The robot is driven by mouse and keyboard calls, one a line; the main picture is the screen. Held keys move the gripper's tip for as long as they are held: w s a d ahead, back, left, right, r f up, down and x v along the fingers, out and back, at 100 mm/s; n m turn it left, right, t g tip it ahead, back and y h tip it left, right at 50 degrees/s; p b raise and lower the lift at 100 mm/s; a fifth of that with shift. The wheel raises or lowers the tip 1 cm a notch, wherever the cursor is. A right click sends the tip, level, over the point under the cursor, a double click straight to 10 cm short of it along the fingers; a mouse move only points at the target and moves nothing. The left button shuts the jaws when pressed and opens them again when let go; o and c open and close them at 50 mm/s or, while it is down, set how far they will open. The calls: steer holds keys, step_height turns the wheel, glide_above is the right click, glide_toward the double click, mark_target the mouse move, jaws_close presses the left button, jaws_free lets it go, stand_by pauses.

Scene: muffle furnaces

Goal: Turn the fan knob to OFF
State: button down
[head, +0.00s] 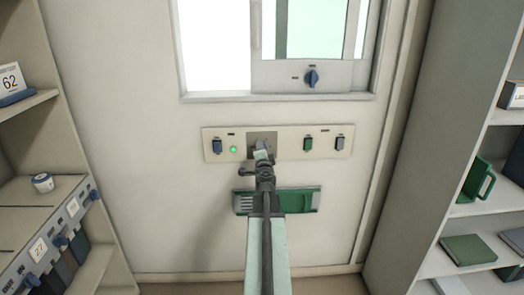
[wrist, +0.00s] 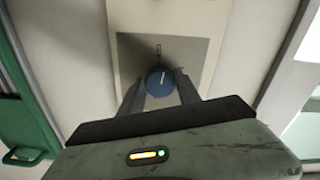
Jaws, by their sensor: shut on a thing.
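A round blue knob (wrist: 158,80) with a white pointer line sits on a grey square plate (wrist: 195,52) in the wrist view. The line runs almost straight up the picture, towards a small dark mark on the plate; the lettering is too small to read. My gripper (wrist: 160,92) has one finger on each side of the knob and is shut on it. In the head view my gripper (head: 262,153) reaches the same grey plate (head: 254,137) on the wall panel (head: 323,150) and hides most of the knob. I cannot read which knob is labelled fan.
The panel also bears a blue switch (head: 217,147), a lit green lamp (head: 234,149), a green switch (head: 308,144) and a grey switch (head: 339,143). Another blue knob (head: 312,77) is above, under the window. A green tray-like unit (head: 302,200) is below. Shelves flank both sides.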

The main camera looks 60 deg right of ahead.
steer(key=shift+w+a+n, duration=0.1)
steer(key=shift+n, duration=1.6)
steer(key=c, duration=0.9)
jaws_free()
steer(key=shift+o, duration=0.2)
